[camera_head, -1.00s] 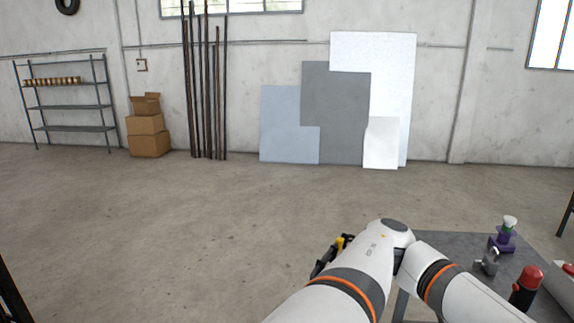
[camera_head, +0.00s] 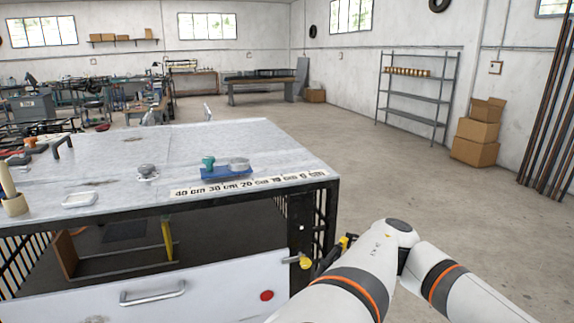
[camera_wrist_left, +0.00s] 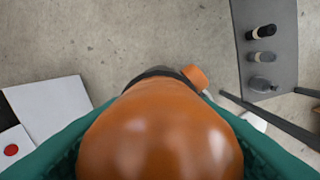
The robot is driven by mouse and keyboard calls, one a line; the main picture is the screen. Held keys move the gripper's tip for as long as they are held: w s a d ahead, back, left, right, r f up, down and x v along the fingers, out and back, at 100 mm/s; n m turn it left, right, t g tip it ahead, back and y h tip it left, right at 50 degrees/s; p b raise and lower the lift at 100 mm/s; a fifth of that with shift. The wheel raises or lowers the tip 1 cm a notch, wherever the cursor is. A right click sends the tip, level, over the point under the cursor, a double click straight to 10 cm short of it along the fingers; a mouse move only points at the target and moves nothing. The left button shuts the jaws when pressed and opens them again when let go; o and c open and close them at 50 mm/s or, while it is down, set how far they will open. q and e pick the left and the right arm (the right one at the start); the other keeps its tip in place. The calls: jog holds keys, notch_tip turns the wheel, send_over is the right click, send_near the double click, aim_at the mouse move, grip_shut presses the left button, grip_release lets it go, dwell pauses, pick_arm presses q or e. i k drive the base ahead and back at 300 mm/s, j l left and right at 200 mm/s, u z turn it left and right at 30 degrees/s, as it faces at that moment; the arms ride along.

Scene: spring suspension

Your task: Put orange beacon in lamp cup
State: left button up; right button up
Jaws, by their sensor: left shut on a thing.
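The orange beacon (camera_wrist_left: 160,130) is large and glossy, and it fills the lower middle of the left wrist view. Teal pads of my left gripper (camera_wrist_left: 160,158) show on both sides of it, and the gripper is shut on it. A dark ring and a small orange piece (camera_wrist_left: 196,76) show at its far end. The floor lies below it. In the head view neither the beacon nor a clear gripper shows; a white arm of mine fills the lower right. I cannot pick out the lamp cup for sure. My right gripper is not in view.
A grey-topped workbench (camera_head: 110,150) stands at left, with a blue tray (camera_head: 226,174), a grey knob (camera_head: 147,170) and a scale strip. Its white drawer (camera_head: 200,296) has a red button. A grey table (camera_wrist_left: 283,45) holds several small items. Open floor lies at right.

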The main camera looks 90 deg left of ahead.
aim_at(239, 166)
jog(key=u, duration=2.2)
